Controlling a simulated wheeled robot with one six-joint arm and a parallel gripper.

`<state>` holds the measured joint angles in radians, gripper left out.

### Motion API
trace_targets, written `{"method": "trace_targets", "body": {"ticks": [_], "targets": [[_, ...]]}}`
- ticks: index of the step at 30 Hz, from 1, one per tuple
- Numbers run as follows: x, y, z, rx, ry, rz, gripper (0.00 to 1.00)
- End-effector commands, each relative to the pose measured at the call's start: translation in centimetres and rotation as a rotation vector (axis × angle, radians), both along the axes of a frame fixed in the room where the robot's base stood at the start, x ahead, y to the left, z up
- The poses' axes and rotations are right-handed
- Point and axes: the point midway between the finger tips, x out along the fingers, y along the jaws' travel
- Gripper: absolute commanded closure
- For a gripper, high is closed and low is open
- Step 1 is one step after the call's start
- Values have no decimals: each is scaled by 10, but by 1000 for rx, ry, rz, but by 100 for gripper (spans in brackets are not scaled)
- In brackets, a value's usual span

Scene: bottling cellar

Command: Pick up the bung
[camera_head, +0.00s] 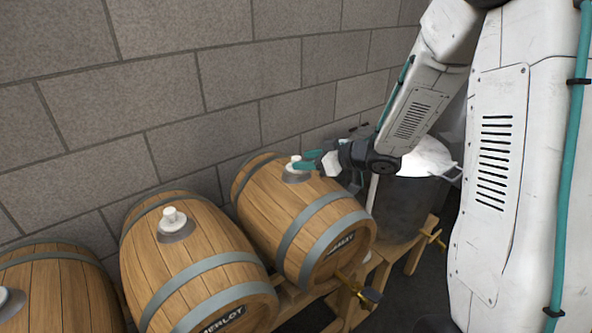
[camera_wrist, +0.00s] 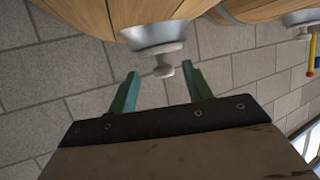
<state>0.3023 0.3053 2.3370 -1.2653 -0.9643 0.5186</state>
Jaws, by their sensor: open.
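A white bung (camera_head: 293,162) sits in a grey collar on top of the right-hand wooden barrel (camera_head: 268,203). My gripper (camera_head: 308,160) is at this barrel's top with its teal fingers close to the bung. In the wrist view the gripper (camera_wrist: 160,82) is open, one finger on each side of the bung (camera_wrist: 164,62). The bung's knob shows between the fingertips, with a gap on both sides. Another white bung (camera_head: 171,217) sits in the middle barrel marked MERLOT (camera_head: 190,262).
A third barrel (camera_head: 55,290) stands at the left, with a white bung (camera_head: 8,300) at the picture's edge. A block wall (camera_head: 190,80) runs behind the barrels. A wooden rack (camera_head: 300,300) carries them. A dark vessel (camera_head: 405,210) stands right of my gripper.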

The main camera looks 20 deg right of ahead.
Motion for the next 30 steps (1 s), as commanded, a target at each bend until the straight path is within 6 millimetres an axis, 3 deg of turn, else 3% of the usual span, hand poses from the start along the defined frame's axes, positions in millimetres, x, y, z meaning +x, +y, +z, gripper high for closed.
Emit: {"method": "trace_targets", "body": {"ticks": [10,19,20,25,30], "targets": [[31,34,-15,-1,0,1,50],[36,36,-16,-1,-1,-3,50],[36,36,-16,-1,0,-2,53],[36,36,-16,-1,0,-2,98],[36,36,-16,-2,-1,-2,98]]}}
